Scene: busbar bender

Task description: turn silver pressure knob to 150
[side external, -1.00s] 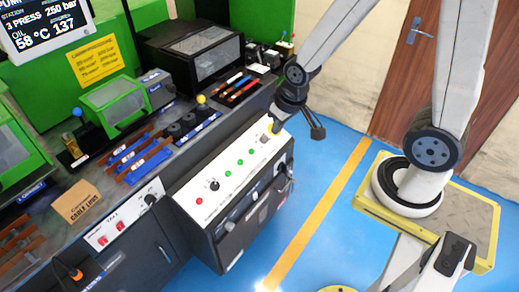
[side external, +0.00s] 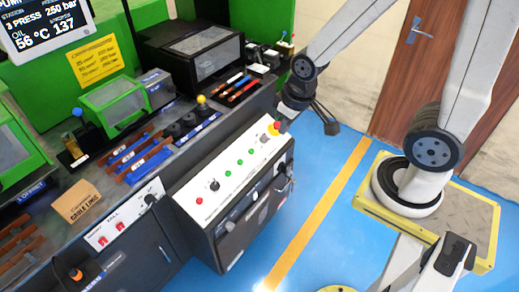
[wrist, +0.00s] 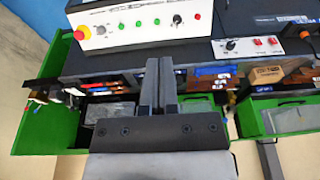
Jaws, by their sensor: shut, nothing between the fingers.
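My gripper (wrist: 159,64) is shut and empty, its two dark fingers side by side in the wrist view. In the side view my gripper (side external: 284,121) hangs near the far right end of the white-topped control box (side external: 180,207). It appears apart from the controls, though its fingertips are hard to make out. A small dark knob (side external: 214,185) sits on that panel; it also shows in the wrist view (wrist: 177,19). The screen (side external: 45,25) reads press 250 bar and oil 56 °C.
A red emergency button (side external: 276,125) sits on the panel end near my gripper, with green lamps (side external: 240,162) along the panel. A dark machine with a window (side external: 200,55) and a yellow-topped lever (side external: 201,99) stand behind. The blue floor in front is clear.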

